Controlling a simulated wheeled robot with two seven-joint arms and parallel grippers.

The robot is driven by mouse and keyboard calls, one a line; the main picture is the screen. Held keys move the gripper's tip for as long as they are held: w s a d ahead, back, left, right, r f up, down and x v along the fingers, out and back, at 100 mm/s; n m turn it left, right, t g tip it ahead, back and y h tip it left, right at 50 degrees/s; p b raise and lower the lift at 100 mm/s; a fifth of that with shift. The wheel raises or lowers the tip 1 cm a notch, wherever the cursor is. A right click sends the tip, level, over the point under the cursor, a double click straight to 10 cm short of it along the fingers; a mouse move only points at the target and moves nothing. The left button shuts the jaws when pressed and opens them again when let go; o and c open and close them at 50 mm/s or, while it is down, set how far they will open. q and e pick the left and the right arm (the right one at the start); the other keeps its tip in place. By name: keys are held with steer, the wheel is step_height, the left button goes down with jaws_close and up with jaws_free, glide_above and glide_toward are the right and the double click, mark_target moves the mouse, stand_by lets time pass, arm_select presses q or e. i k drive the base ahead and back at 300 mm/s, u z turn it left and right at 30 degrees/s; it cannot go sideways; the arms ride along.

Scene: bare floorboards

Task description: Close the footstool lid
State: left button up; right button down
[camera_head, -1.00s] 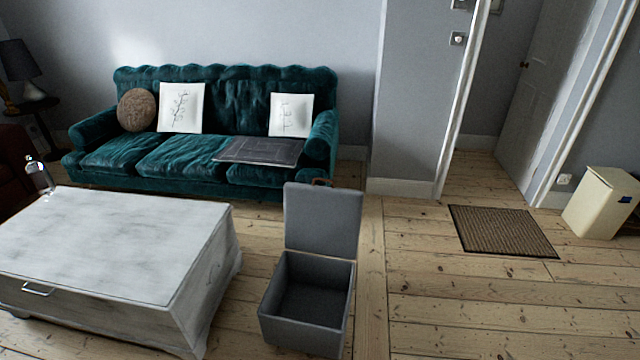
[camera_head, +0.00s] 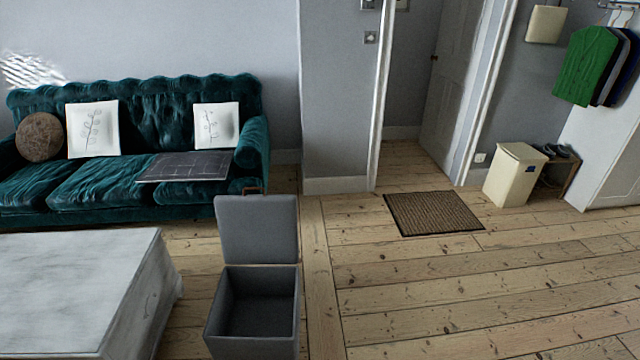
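The grey footstool (camera_head: 252,345) stands on the floorboards at the lower middle of the head view, right of the coffee table. Its lid (camera_head: 257,229) is open and stands upright at the back edge, with a small brown tab at its top. The inside of the box looks dark and empty. The bottom of the footstool is cut off by the picture's lower edge. Neither of my grippers shows in the head view.
A whitish coffee table (camera_head: 80,290) stands close on the footstool's left. A teal sofa (camera_head: 150,130) is behind. A brown doormat (camera_head: 433,213) and a cream bin (camera_head: 515,175) are farther right. Open floorboards (camera_head: 450,290) lie to the footstool's right.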

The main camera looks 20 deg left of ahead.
mark_target(253, 229)
steer(key=z, duration=0.2)
steer(key=i, duration=3.3)
steer(key=u, duration=2.6)
